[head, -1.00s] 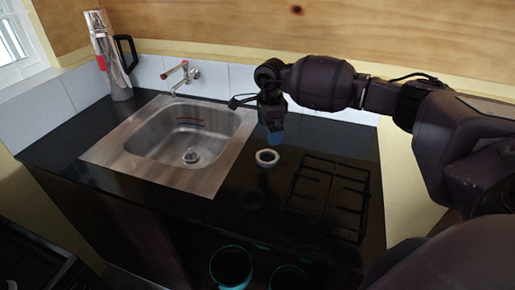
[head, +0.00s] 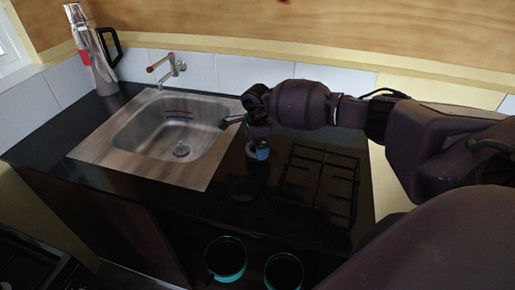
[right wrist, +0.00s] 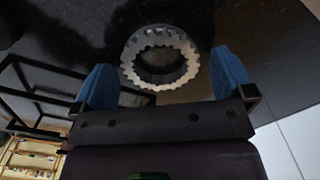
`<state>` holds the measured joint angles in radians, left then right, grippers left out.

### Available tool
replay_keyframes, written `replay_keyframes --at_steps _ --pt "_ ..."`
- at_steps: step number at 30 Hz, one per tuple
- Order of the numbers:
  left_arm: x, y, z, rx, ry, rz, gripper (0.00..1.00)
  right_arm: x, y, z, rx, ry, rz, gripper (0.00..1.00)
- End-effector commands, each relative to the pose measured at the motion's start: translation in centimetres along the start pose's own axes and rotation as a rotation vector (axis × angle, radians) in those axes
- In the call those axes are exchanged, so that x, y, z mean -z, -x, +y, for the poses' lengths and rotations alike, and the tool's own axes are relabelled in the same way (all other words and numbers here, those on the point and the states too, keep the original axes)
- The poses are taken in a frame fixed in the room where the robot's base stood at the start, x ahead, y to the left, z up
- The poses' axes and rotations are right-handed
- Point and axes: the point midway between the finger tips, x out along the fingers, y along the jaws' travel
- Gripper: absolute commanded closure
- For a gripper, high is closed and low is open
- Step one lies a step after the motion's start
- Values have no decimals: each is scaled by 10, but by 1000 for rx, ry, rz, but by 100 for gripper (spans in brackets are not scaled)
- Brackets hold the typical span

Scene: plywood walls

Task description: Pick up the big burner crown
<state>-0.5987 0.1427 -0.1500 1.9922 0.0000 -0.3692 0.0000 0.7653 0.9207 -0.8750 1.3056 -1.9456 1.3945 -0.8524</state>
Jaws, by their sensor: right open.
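The big burner crown is a pale grey toothed ring (right wrist: 158,36) lying on the black countertop, seen in the right wrist view. My right gripper (right wrist: 163,80) is open, its two blue fingers on either side of the near part of the ring, with no clear contact. In the head view my right gripper (head: 260,150) points down over the counter between sink and hob grate and largely hides the crown. My left gripper is not in view.
A steel sink (head: 88,148) with a tap (head: 172,68) is to the left. A black hob grate (head: 320,180) is close on the right. A dark round disc (head: 243,190) lies in front. A flask (head: 90,55) stands in the back corner. Two teal-rimmed pots (head: 226,278) are below the counter.

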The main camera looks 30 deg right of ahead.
Motion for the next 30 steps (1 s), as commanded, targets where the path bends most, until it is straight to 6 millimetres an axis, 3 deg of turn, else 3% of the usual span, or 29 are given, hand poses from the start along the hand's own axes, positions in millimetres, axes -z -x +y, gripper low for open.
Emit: replay_keyframes --at_steps 10,20,30 --pt "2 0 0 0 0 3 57 0 -8 0 1 0 0 0" --pt "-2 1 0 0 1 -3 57 0 -8 0 1 0 0 49" --pt "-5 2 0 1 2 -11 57 0 -2 -1 2 0 0 50"
